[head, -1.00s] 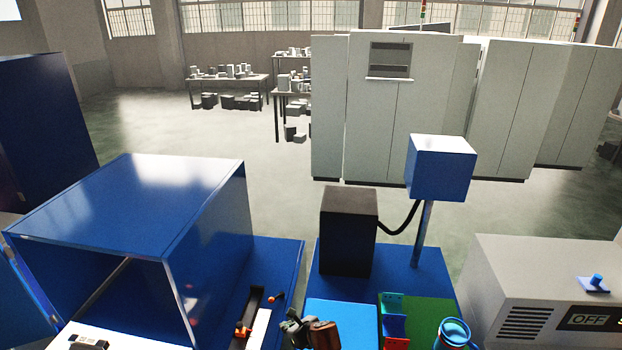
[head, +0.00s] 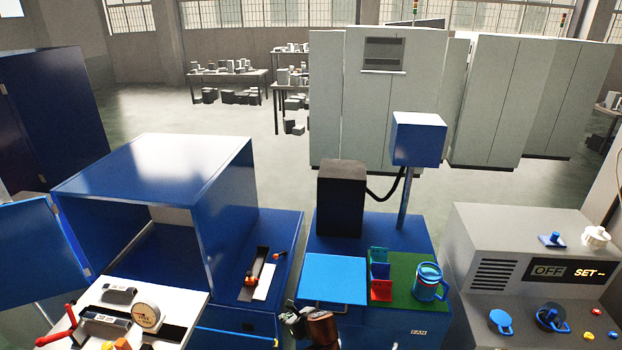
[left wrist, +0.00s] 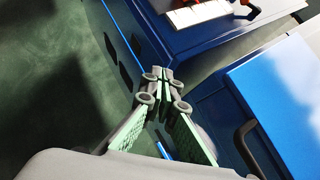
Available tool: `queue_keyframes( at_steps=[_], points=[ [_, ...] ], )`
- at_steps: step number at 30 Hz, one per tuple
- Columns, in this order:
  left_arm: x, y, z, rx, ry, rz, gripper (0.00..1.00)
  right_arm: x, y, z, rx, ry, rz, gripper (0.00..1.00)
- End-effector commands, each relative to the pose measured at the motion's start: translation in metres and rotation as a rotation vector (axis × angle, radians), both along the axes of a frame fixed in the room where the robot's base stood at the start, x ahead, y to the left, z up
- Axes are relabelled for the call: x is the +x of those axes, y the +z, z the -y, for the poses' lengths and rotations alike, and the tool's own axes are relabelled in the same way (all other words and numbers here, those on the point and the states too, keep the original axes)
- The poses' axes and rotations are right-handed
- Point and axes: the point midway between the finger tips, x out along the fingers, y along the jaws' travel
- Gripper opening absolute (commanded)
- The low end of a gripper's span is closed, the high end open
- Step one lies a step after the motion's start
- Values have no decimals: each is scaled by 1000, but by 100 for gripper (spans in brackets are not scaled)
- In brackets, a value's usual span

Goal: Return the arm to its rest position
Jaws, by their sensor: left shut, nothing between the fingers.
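My left gripper (head: 294,318) shows at the bottom middle of the head view, below the blue flat-topped block (head: 335,281). In the left wrist view its two green-padded fingers (left wrist: 163,76) meet at the tips, shut with nothing between them. It hangs in front of the blue cabinets, over the dark floor in the wrist view, apart from the objects on top. My right gripper is in neither view.
A blue open box (head: 160,160) stands at left, with a white instrument panel (head: 185,315) before it. A blue mug (head: 428,284) stands on a green mat (head: 402,295). A grey control console (head: 505,235) is at right. A dark handle (left wrist: 247,140) is near the gripper.

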Motion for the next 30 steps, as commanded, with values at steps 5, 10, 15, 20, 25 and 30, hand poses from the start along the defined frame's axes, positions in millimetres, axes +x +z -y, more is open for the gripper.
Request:
queue_keyframes(
  at_steps=[5, 10, 15, 20, 25, 30],
  points=[
    [-6, -35, -9, -55, 37, -11, 0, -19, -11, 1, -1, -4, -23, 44],
    [-14, -72, -16, -124, 82, -19, 0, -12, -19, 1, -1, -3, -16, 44],
    [-26, -124, -25, -219, 149, -29, 0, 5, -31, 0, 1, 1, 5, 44],
    [-46, -191, -38, -337, 245, -42, 0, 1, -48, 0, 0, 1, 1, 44],
    [-90, -299, -63, -515, 429, -54, 0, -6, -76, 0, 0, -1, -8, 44],
    [-149, -406, -90, -688, 656, -52, 0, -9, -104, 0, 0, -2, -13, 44]
  ],
)
